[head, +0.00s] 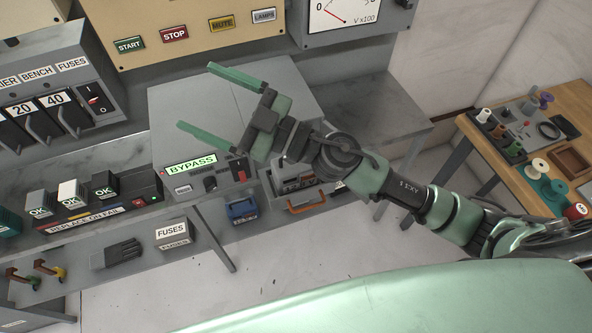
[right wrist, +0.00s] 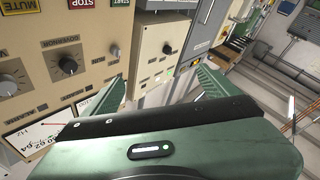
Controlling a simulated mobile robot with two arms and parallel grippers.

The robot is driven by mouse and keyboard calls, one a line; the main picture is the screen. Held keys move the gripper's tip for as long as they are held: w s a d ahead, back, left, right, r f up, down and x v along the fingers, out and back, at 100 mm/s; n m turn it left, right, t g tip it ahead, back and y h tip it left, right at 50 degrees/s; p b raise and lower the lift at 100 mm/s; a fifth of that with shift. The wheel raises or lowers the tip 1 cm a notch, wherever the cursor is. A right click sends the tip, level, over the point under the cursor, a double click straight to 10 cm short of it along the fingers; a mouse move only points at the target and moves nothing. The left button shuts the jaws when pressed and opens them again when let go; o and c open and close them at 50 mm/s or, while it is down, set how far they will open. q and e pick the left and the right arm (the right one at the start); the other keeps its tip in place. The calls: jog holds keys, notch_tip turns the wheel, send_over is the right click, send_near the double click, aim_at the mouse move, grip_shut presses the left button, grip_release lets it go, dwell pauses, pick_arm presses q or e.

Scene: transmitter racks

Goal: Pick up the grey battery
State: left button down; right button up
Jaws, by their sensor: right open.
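No object in view is clearly marked as the grey battery. A grey-topped block (head: 41,203) with an OK label stands at the left in the head view, beside a white-topped block (head: 72,192) and a dark block (head: 104,186). A blue case (head: 242,210) with a handle sits low under the BYPASS console. My right gripper (head: 197,97) is open and empty, held above the grey BYPASS console (head: 212,180) with its two green fingers spread. Its fingers also show in the right wrist view (right wrist: 158,88), with nothing between them. My left gripper is out of view.
A fuse rack (head: 50,90) stands at the left. A FUSES box (head: 172,233) and dark gloves (head: 122,254) lie on the lower shelf. A wooden table (head: 500,165) with spools is at the right. The floor between is clear.

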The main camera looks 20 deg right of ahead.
notch_tip(320, 180, down, 3)
jog(key=s+a+n+g, duration=0.2)
jog(key=n+g, duration=0.3)
jog(key=g, duration=0.1)
jog(key=m+g+h, duration=0.1)
jog(key=g+h, duration=0.4)
jog(key=h, duration=0.7)
send_near(296, 170)
jog(key=shift+w+a+f, duration=0.75)
jog(key=shift+w+a, duration=0.05)
jog(key=shift+a, duration=0.15)
jog(key=shift+w+f, duration=0.1)
jog(key=shift+f, duration=0.15)
jog(key=p+x, duration=0.3)
jog(key=x, duration=0.3)
jog(key=shift+w+f, duration=0.2)
jog(key=shift+w, duration=0.05)
jog(key=shift+w+a+f, duration=0.1)
jog(key=shift+a+f, duration=0.1)
jog(key=shift+f, duration=0.2)
grip_shut()
jog(key=shift+w+r, duration=0.1)
jog(key=shift+r, duration=0.05)
